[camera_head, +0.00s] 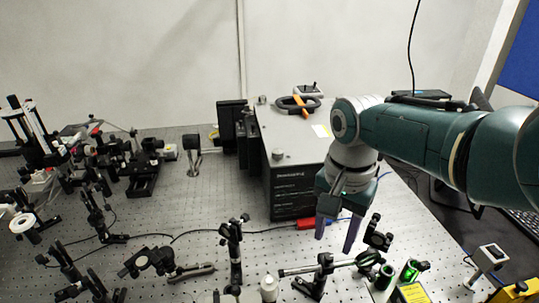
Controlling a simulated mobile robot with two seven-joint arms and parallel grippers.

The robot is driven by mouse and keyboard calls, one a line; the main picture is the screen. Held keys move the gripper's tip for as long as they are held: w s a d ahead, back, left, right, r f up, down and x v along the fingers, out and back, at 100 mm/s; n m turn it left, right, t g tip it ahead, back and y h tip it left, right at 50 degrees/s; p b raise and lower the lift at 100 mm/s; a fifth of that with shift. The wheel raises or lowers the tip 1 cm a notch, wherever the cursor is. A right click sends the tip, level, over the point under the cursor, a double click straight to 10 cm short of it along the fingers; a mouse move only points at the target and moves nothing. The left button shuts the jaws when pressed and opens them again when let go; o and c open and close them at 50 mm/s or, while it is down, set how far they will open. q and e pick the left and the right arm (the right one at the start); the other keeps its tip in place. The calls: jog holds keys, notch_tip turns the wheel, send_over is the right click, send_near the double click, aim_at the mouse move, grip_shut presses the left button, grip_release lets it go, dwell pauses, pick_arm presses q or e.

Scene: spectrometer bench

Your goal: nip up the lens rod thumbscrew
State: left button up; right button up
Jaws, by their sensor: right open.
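My right gripper (334,245) comes down from the upper right with its two purple-grey fingers apart and nothing visible between them. Below it on the bench stands a black post holder (322,272) with a horizontal rod through its top. A round lens mount (368,259) sits just right of the fingertips, by an upright black mount (377,236). The thumbscrew is too small to tell apart from the black hardware. The fingers appear above these parts, and I cannot tell if they touch. My left gripper is out of view.
A grey instrument box (293,150) stands behind the gripper. Green-lit cylinders (411,270) stand at the front right. Optics crowd the left; the bench middle (190,220) is fairly clear.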

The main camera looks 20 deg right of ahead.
aim_at(329, 256)
notch_tip(329, 256, up, 5)
jog(key=shift+f+p, duration=0.1)
jog(key=shift+p, duration=0.55)
